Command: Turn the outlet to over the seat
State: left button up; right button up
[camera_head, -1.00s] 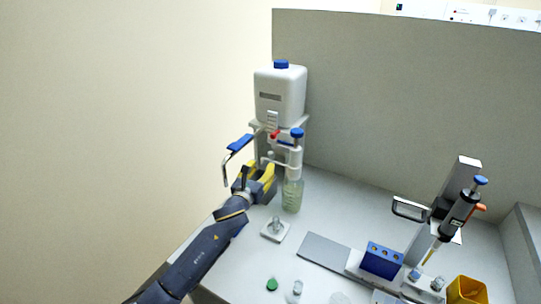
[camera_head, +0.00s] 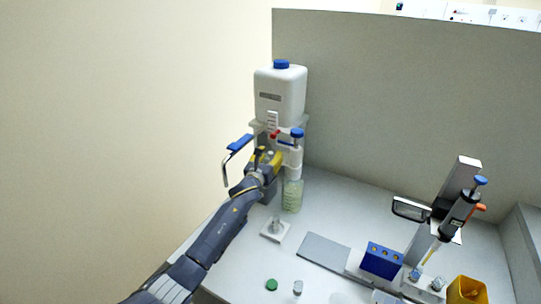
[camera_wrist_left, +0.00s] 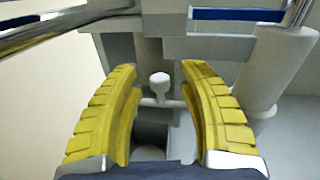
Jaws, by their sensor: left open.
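The outlet (camera_head: 227,168) is a bent chrome tube with a blue grip, swung out to the left of the white dispenser bottle (camera_head: 280,95). In the left wrist view a chrome tube (camera_wrist_left: 70,32) crosses the upper left. My left gripper (camera_head: 264,159) is open at the dispenser, below the bottle. In the left wrist view its yellow fingers stand either side of a small white knob (camera_wrist_left: 160,82) on a crossbar, with visible gaps. A pale square plate (camera_head: 275,230) with an upright piece stands on the bench; I cannot tell whether it is the seat. My right gripper is not seen.
A clear greenish bottle (camera_head: 292,196) stands under the blue-capped pump (camera_head: 297,140), just right of my gripper. A blue rack (camera_head: 383,260), a pipette on its stand (camera_head: 458,215) and a yellow bin (camera_head: 467,291) are at right. A grey wall (camera_head: 400,110) stands behind.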

pick_arm(q)
jog(key=shift+o, duration=0.3)
grip_shut()
dwell(0.3)
